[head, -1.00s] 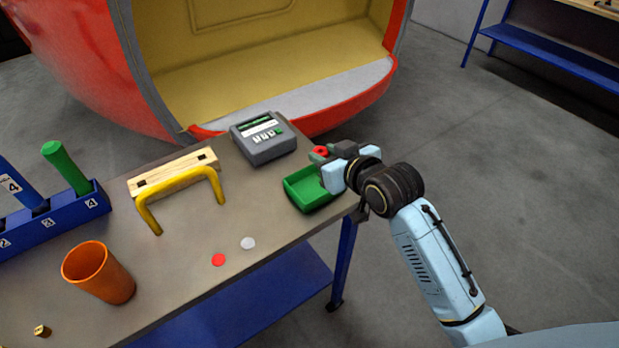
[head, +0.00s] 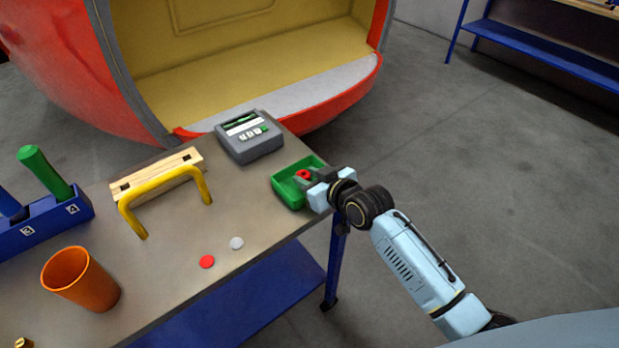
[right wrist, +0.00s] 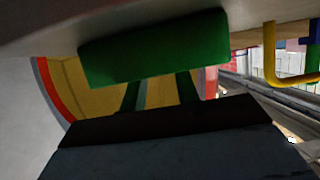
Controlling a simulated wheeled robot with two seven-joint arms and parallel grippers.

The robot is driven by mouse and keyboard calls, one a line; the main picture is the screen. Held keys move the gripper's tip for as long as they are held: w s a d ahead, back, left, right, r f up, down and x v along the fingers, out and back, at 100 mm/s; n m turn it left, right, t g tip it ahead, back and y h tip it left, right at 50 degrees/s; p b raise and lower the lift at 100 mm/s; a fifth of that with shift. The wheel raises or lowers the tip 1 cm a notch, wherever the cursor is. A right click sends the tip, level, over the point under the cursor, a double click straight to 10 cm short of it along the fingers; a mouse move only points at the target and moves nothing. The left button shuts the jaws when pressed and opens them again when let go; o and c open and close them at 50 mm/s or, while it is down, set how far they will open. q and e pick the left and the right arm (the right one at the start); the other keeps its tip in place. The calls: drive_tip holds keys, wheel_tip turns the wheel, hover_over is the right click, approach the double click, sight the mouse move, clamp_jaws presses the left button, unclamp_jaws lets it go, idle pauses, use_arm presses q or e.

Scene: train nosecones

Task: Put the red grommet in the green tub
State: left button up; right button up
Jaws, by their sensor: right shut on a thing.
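The red grommet (head: 304,174) is a small red ring. In the head view it shows over the green tub (head: 286,191), at the tips of my right gripper (head: 307,177). The gripper is shut on it. The tub sits at the table's right end, and the gripper reaches over its right side. I cannot tell how high the grommet is above the tub floor. In the right wrist view the green tub wall (right wrist: 155,50) covers the upper middle and hides the fingertips and the grommet. My left gripper is not in view.
A grey device with buttons (head: 249,142) stands behind the tub. A red disc (head: 207,262) and a white disc (head: 237,243) lie on the table. A yellow handle (head: 165,198), an orange cup (head: 80,281) and a blue rack (head: 45,226) stand left.

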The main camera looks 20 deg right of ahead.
drive_tip(key=shift+r, duration=0.1)
drive_tip(key=o, duration=0.9)
drive_tip(key=shift+o, duration=0.2)
drive_tip(key=shift+s, duration=0.15)
drive_tip(key=p+v, duration=0.1)
drive_tip(key=v, duration=1)
drive_tip(key=shift+s+r+p, duration=0.2)
drive_tip(key=shift+s+p, duration=0.1)
drive_tip(key=shift+p, duration=0.1)
drive_tip(key=shift+d, duration=0.1)
